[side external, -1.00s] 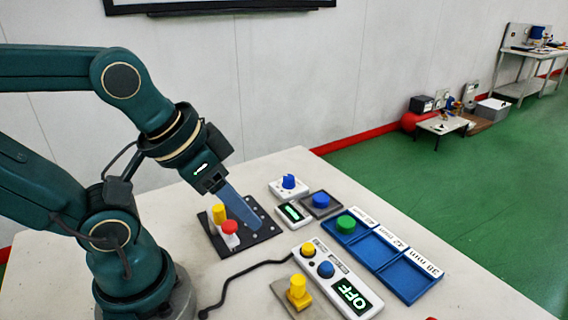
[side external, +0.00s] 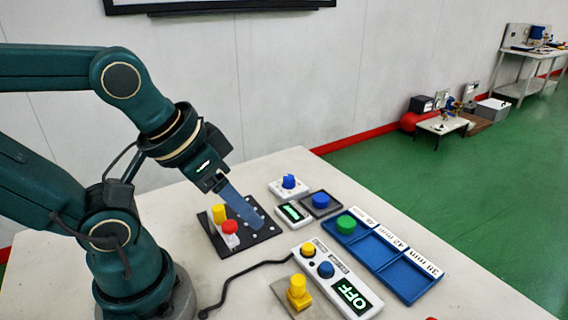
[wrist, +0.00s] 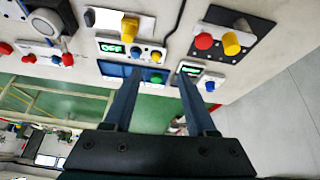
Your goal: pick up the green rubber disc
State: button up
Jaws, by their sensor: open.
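In the wrist view the green disc (wrist: 156,78) shows between my two fingers, farther off. My gripper (side external: 250,215) has long blue-grey fingers and is above the dark perforated plate, to the left of the disc and apart from it. In the wrist view my gripper (wrist: 158,78) has its fingers spread with nothing between them.
A yellow and a red knob (side external: 229,228) stand on the dark plate (side external: 262,235) beneath my gripper. Blue-knobbed devices (side external: 288,182) and a small display lie between plate and tray. A white panel (side external: 352,294) reading OFF, a yellow knob (side external: 298,288) and a black cable lie in front.

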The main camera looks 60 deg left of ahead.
jog(key=w+a+r+n+y, duration=0.1)
jog(key=w+a+r+n, duration=0.1)
jog(key=w+r+n, duration=0.4)
jog(key=n+g+y, duration=0.2)
jog(key=n, duration=0.2)
send_over(347, 223)
jog(key=s, duration=0.2)
notch_tip(347, 223, down, 10)
jog(key=shift+g+y, duration=0.3)
jog(key=shift+g, duration=0.1)
jog(key=f, duration=0.2)
jog(key=d+f, duration=0.1)
jog(key=f, duration=0.3)
jog(key=shift+w+d+f, duration=0.1)
jog(key=shift+w+d, duration=0.2)
jog(key=shift+d, duration=0.1)
jog(key=x, duration=0.3)
jog(key=shift+a+f, duration=0.1)
jog(key=shift+f, duration=0.3)
jog(key=shift+w+a+f+m, duration=0.2)
jog(key=shift+f+m, duration=0.1)
jog(key=shift+f, duration=0.25)
grip_shut()
